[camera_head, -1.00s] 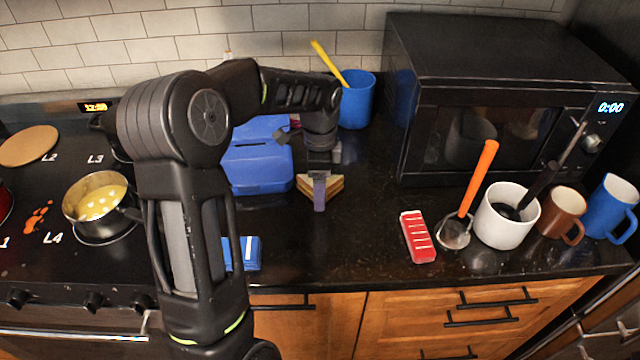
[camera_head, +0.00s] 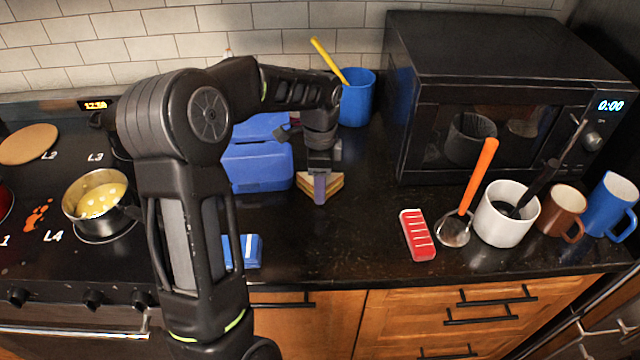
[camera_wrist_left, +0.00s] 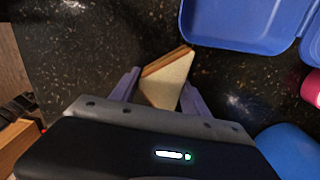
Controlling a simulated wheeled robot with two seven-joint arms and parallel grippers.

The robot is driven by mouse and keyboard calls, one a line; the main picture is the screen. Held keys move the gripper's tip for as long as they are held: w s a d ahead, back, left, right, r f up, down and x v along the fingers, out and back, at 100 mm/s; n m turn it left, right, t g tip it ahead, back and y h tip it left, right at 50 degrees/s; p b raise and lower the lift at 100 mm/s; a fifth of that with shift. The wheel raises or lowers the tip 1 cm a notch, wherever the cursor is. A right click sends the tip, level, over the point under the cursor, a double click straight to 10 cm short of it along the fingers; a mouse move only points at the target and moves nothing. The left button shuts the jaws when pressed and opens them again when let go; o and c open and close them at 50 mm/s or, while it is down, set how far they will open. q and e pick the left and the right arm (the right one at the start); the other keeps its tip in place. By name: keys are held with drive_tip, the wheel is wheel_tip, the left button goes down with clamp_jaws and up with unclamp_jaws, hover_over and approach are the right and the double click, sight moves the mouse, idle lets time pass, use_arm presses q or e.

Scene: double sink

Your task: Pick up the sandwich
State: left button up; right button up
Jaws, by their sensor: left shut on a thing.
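The sandwich (camera_head: 334,184) is a triangular, layered wedge of tan bread on the dark counter, just right of the blue lunch box. In the left wrist view the sandwich (camera_wrist_left: 165,82) sits between the two purple fingers of my left gripper (camera_wrist_left: 158,90). My left gripper (camera_head: 319,187) comes down from above and is shut on the sandwich. One finger hides part of it in the head view. I cannot tell whether the sandwich still touches the counter. My right gripper is not in view.
The open blue lunch box (camera_head: 258,168) stands just left of the sandwich. A blue cup (camera_head: 357,100) stands behind. The microwave (camera_head: 490,100), a red item (camera_head: 418,235), a ladle and mugs are to the right. A pot (camera_head: 78,208) is on the stove. The counter in front is mostly clear.

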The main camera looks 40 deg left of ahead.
use_arm(q)
wheel_tip(320, 180, up, 9)
drive_tip(key=shift+r+b, duration=0.15)
drive_tip(key=shift+b, duration=0.45)
drive_tip(key=shift+r, duration=0.35)
idle(0.3)
